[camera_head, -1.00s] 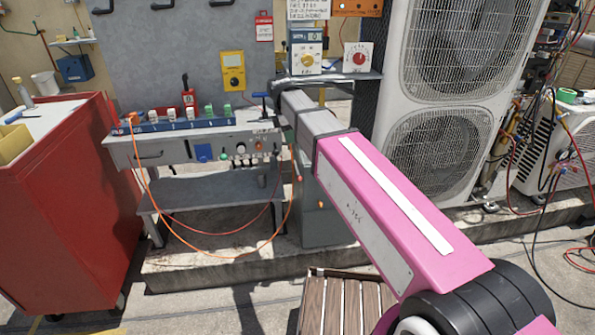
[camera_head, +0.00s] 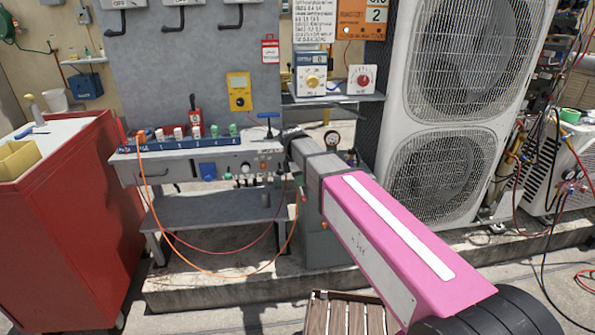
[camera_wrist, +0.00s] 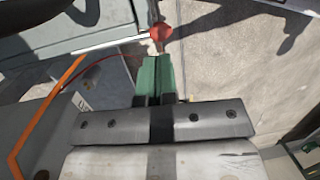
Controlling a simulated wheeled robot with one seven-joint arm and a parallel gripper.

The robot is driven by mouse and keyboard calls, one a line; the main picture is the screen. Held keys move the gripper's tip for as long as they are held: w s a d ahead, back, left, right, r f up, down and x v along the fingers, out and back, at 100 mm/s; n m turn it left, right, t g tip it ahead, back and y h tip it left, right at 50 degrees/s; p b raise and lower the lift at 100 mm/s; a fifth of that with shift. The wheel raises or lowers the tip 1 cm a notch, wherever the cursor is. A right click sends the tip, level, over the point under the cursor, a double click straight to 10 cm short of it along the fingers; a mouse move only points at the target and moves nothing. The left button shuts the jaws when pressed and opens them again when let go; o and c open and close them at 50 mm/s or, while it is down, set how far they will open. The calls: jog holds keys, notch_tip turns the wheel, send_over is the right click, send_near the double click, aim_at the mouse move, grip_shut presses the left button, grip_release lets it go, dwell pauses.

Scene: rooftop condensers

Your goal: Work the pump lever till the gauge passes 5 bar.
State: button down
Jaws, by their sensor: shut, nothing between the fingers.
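In the wrist view my gripper (camera_wrist: 158,62) is shut, its green fingers together with nothing between them. Just beyond the fingertips is a red ball knob (camera_wrist: 160,33) at the end of a pale rod (camera_wrist: 118,41), which looks like the pump lever. I cannot tell whether the fingertips touch the knob.
A grey workbench (camera_head: 175,172) carries a row of coloured plugs and hanging orange and red cables. A red cabinet (camera_head: 60,225) stands at the left. A tall condenser unit (camera_head: 450,120) stands behind at the right. A slatted wooden crate (camera_head: 345,296) is low in front.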

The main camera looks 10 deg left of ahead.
aim_at(303, 195)
jog(key=shift+s+d+f, duration=0.1)
jog(key=shift+d+f, duration=0.1)
jog(key=shift+f, duration=0.9)
jog(key=shift+d+f, duration=0.2)
jog(key=shift+f, duration=0.85)
jog(key=shift+s+f, duration=0.1)
jog(key=shift+f, duration=0.15)
notch_tip(303, 195, down, 8)
jog(key=t, duration=0.2)
jog(key=shift+t+y, duration=0.3)
jog(key=shift+y, duration=0.1)
jog(key=shift+r, duration=0.1)
jog(key=s+v, duration=0.1)
jog(key=v, duration=1.2)
jog(key=shift+s+d+r, duration=0.15)
jog(key=shift+d+r, duration=0.05)
jog(key=shift+r, duration=0.1)
